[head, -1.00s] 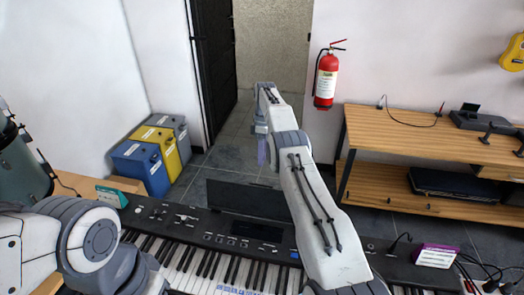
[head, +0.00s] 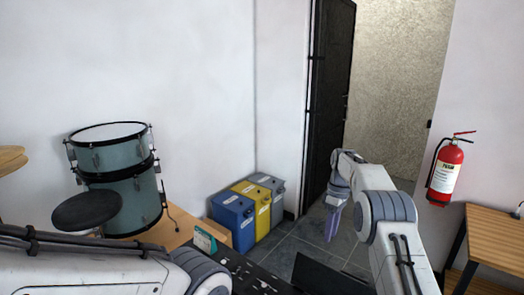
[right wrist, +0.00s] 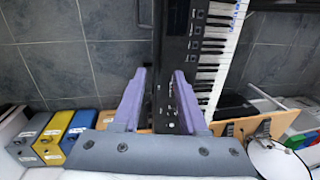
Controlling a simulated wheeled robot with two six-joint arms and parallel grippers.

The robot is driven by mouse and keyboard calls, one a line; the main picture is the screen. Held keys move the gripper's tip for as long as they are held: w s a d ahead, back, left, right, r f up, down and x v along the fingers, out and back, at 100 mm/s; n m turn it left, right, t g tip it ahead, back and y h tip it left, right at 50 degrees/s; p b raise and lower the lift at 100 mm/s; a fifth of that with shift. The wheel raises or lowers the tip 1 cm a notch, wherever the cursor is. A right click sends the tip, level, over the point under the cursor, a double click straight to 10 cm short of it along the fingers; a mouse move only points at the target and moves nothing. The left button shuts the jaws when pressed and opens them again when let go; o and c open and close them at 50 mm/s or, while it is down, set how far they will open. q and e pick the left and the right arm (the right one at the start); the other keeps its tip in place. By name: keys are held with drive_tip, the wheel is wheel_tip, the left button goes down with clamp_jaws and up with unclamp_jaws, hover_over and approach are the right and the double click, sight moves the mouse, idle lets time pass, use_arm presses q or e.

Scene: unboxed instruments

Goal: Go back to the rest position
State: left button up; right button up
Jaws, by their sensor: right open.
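My right gripper (head: 333,218) hangs at the end of my raised right arm in the head view, in front of the doorway and the grey floor. In the right wrist view its two purple fingers (right wrist: 160,78) are apart with nothing held between them. My left arm (head: 90,270) crosses the bottom left of the head view; its gripper is out of the picture. The keyboard (head: 255,275) shows only in part at the bottom of the head view. Its keys and panel (right wrist: 185,40) show beyond the fingers in the right wrist view.
Teal drums (head: 120,180) and a round black seat (head: 87,208) stand at left. Blue (head: 233,222), yellow (head: 253,208) and grey bins stand by the wall. A fire extinguisher (head: 445,172) hangs above a wooden bench (head: 490,240). Tiled floor (head: 305,240) is clear near the dark door.

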drive_tip(key=s+a+r+m+b, duration=0.1)
drive_tip(key=s+a+r, duration=0.2)
drive_tip(key=s+a, duration=0.55)
drive_tip(key=s+a+r+b, duration=0.1)
drive_tip(key=s+a+r, duration=0.3)
drive_tip(key=s+a, duration=0.4)
drive_tip(key=s+f+b, duration=0.1)
drive_tip(key=s+f, duration=0.2)
drive_tip(key=s, duration=1)
drive_tip(key=s+a+f+m+t+b, duration=0.1)
drive_tip(key=s+f, duration=0.1)
drive_tip(key=s, duration=1)
drive_tip(key=shift+s+f+m+t, duration=0.3)
drive_tip(key=shift+s+f, duration=0.1)
